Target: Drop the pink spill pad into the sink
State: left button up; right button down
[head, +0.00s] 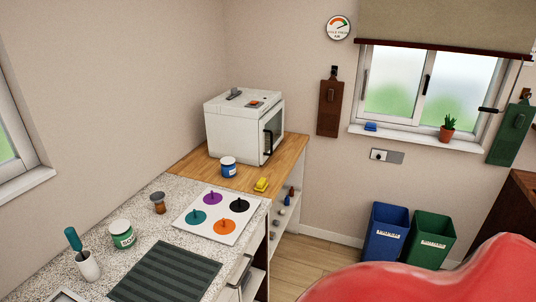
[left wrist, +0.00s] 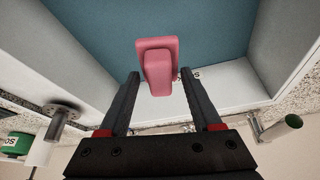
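The pink spill pad (left wrist: 157,65), a flat piece with a raised block on it, shows in the left wrist view at the tips of my left gripper (left wrist: 160,75). The two black fingers stand apart on either side of it, with small gaps visible beside the block. Behind the pad is a recess with a blue bottom (left wrist: 205,25) and pale walls; I cannot tell whether the pad rests on that bottom or is above it. I cannot identify a sink for certain in either view. My right gripper is not in view.
A white box-shaped appliance (head: 240,125) stands on the wooden top. A board with coloured discs (head: 220,216), a green-labelled jar (head: 122,234), a white cup (head: 89,266) and a dark ribbed mat (head: 165,273) occupy the speckled counter. Blue (head: 386,235) and green bins (head: 430,240) stand on the floor.

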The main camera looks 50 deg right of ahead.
pick_arm(q)
jog(key=o, duration=0.4)
jog(key=shift+c, duration=0.2)
jog(key=shift+s+r, duration=0.15)
jog(key=shift+r, duration=0.3)
jog(key=v, duration=0.5)
jog(key=shift+r+b, duration=0.25)
jog(key=shift+b, duration=0.1)
jog(key=p+v, duration=0.4)
jog(key=v, duration=0.7)
jog(key=shift+s, duration=0.2)
